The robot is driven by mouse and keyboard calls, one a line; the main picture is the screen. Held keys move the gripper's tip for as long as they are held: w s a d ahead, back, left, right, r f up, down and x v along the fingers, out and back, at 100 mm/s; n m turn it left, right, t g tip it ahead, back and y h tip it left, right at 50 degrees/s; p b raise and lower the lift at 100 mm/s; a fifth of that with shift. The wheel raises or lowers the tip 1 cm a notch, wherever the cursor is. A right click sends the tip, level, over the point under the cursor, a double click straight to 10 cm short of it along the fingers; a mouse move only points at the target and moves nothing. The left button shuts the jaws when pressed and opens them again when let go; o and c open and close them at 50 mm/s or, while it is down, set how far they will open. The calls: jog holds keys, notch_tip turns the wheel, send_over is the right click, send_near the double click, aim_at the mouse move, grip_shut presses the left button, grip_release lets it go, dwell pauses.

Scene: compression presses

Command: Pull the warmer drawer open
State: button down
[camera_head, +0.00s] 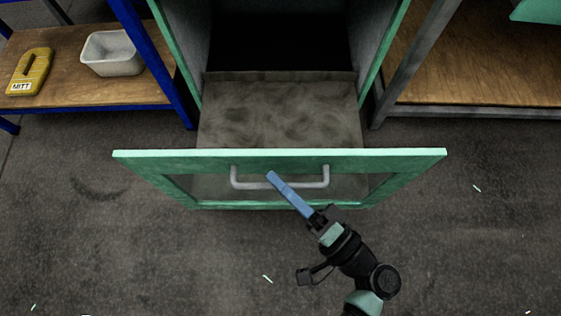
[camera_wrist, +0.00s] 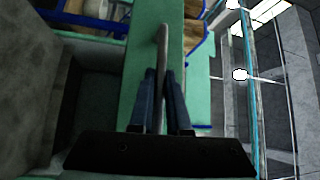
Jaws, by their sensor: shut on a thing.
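The warmer drawer (camera_head: 384,160) has a pale green front with a dark window and stands well out from its cabinet (camera_head: 381,40). Its grey floor (camera_head: 280,110) shows behind the front and looks empty. A light grey bar handle (camera_head: 318,184) runs across the front. My gripper (camera_head: 270,176) reaches up from the lower right, with its blue fingers at the handle's middle. In the wrist view the fingers (camera_wrist: 168,80) are shut on the handle (camera_wrist: 163,45), one on each side of it.
On the left, a blue-framed wooden bench (camera_head: 60,95) holds a yellow mitt (camera_head: 30,70) and a white tub (camera_head: 112,68). A grey-framed wooden shelf (camera_head: 470,75) stands on the right. The dark floor in front is open, with small pale scraps.

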jog(key=c, duration=0.9)
grip_release()
jog(key=p+v, duration=0.1)
jog(key=v, duration=1.2)
jog(key=shift+p, duration=0.35)
